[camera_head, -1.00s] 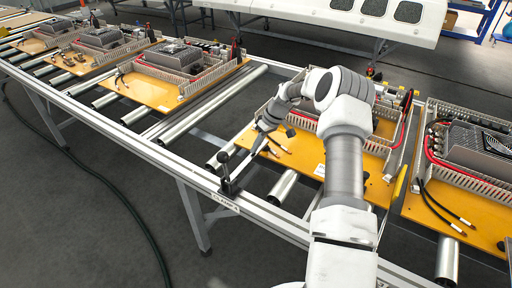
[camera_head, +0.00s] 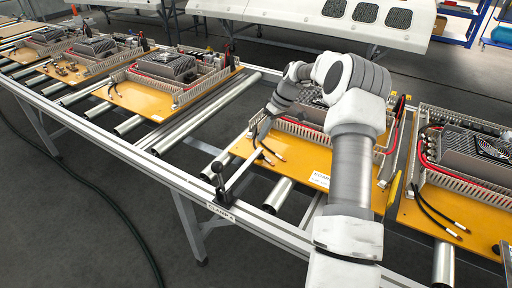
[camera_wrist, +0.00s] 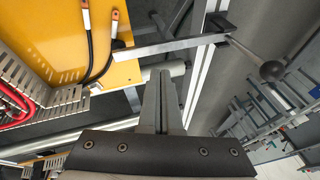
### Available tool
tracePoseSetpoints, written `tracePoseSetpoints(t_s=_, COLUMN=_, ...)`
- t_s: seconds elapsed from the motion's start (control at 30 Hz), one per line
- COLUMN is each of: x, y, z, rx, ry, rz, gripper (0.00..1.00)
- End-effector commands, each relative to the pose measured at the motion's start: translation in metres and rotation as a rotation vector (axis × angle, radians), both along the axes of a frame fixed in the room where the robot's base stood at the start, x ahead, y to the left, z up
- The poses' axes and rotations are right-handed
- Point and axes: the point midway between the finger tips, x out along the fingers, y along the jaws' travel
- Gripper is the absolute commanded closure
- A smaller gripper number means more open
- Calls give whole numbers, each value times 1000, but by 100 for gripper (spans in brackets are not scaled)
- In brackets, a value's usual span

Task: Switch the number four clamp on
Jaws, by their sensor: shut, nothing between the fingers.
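The clamp (camera_head: 228,190) sits on the front rail of the conveyor, above a small white label (camera_head: 220,212) too small to read surely. Its metal bar (camera_wrist: 170,46) reaches over the edge of the orange board (camera_wrist: 65,40). Its lever ends in a dark ball knob (camera_head: 216,167), which also shows in the wrist view (camera_wrist: 271,70) at the right. The lever stands up from the rail. My gripper (camera_head: 261,134) is shut and empty, above the board near the bar's far end. In the wrist view my gripper (camera_wrist: 161,85) points toward the bar, apart from the lever.
Two black cables (camera_wrist: 88,45) with copper ends lie on the board beside the bar. A slotted grey duct (camera_wrist: 50,97) stands close by at the left. Other boards with units stand on the rollers on both sides.

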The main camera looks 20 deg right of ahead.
Motion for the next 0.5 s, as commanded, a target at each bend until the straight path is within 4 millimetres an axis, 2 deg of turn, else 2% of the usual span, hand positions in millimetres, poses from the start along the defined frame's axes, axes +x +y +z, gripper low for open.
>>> tracePoseSetpoints(t_s=0.03, x=-1, y=-5, z=13, rx=-2, ry=-4, rz=-2, gripper=100)
tracePoseSetpoints(t_s=0.2, x=-5, y=-16, z=44, rx=-1, ry=-6, rz=-1, gripper=100)
tracePoseSetpoints(t_s=0.33, x=-7, y=-22, z=58, rx=0, ry=-5, rz=-1, gripper=100)
tracePoseSetpoints(t_s=0.5, x=-9, y=-24, z=64, rx=2, ry=-4, rz=0, gripper=100)
